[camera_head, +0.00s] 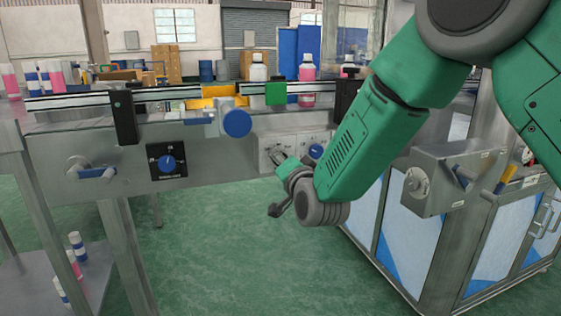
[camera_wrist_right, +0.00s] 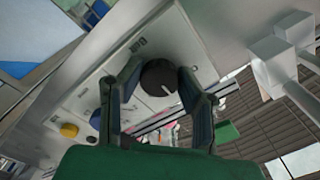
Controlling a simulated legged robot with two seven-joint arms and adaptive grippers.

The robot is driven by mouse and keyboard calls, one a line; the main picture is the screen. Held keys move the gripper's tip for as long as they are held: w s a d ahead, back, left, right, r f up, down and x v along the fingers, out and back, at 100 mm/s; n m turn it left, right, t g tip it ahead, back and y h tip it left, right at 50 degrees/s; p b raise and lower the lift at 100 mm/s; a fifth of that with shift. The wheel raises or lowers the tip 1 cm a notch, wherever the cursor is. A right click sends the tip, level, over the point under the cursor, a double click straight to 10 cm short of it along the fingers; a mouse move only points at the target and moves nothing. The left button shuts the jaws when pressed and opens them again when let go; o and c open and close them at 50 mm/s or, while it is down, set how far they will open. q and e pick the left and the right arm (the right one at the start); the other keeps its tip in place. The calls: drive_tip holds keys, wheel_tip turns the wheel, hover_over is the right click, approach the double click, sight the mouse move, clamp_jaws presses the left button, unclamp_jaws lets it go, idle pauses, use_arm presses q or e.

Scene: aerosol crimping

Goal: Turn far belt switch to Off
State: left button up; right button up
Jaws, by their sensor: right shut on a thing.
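The far belt switch appears to be the round black knob (camera_wrist_right: 157,76) on a pale control panel (camera_wrist_right: 152,42) in the right wrist view. A white pointer mark shows on its lower right rim. My right gripper (camera_wrist_right: 161,84) has one finger on each side of this knob and is shut on it. In the head view my right gripper (camera_head: 276,168) is at the grey panel (camera_head: 293,139) beyond the near belt, and the knob is hidden there. My left gripper is not in view.
A blue knob (camera_head: 316,151) sits right of my gripper on the panel; a yellow knob (camera_wrist_right: 69,130) shows in the wrist view. Another blue switch (camera_head: 167,163) is on the near belt's side. A grey box (camera_head: 438,180) stands right of my arm. Bottles (camera_head: 307,72) line the belt.

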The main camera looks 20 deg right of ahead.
drive_tip(key=shift+f+n+p, duration=0.15)
drive_tip(key=shift+n+p, duration=2.8)
drive_tip(key=shift+n, duration=1.75)
drive_tip(key=shift+s+n, duration=0.1)
drive_tip(key=shift+n, duration=0.2)
drive_tip(key=o, duration=1.2)
drive_tip(key=shift+c, duration=0.2)
drive_tip(key=s, duration=1.2)
drive_tip(key=shift+d, duration=0.15)
